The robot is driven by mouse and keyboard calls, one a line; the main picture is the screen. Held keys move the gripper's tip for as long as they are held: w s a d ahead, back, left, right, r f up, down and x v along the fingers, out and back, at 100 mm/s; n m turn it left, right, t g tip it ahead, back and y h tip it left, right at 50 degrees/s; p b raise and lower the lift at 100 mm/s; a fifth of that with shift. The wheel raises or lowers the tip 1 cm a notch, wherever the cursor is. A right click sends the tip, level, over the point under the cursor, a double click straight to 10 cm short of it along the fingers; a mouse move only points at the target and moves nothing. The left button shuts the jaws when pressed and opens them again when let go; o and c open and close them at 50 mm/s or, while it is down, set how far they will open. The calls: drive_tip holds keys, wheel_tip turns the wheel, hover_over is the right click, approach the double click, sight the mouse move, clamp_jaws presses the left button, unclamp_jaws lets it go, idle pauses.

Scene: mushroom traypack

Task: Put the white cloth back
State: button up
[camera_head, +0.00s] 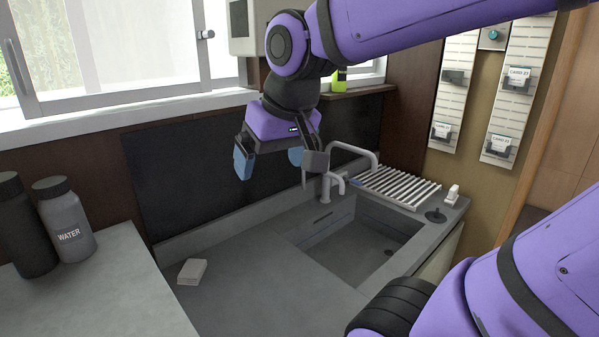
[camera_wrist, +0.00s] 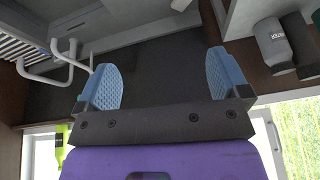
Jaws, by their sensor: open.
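A small folded white cloth (camera_head: 192,272) lies flat on the grey counter (camera_head: 255,290), left of the sink. In the wrist view, a white object that looks like the cloth (camera_wrist: 181,5) shows at the top edge, partly cut off. My gripper (camera_head: 269,162) hangs above the back of the counter in front of the dark wall panel, with its blue fingers pointing down. It is up and to the right of the cloth, apart from it. In the wrist view, my gripper (camera_wrist: 163,82) is open, with nothing between its fingers.
The sink basin (camera_head: 355,240) has a faucet (camera_head: 335,185) close to my gripper. A slatted rack (camera_head: 397,187) lies behind the basin at right. A grey WATER bottle (camera_head: 66,222) and a dark bottle (camera_head: 22,228) stand at left. The counter around the cloth is clear.

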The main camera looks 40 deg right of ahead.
drive_tip(key=s+n, duration=0.1)
drive_tip(key=s, duration=0.5)
drive_tip(key=shift+d+f+t, duration=0.2)
drive_tip(key=shift+f+t, duration=0.1)
drive_tip(key=shift+f, duration=0.05)
idle(0.7)
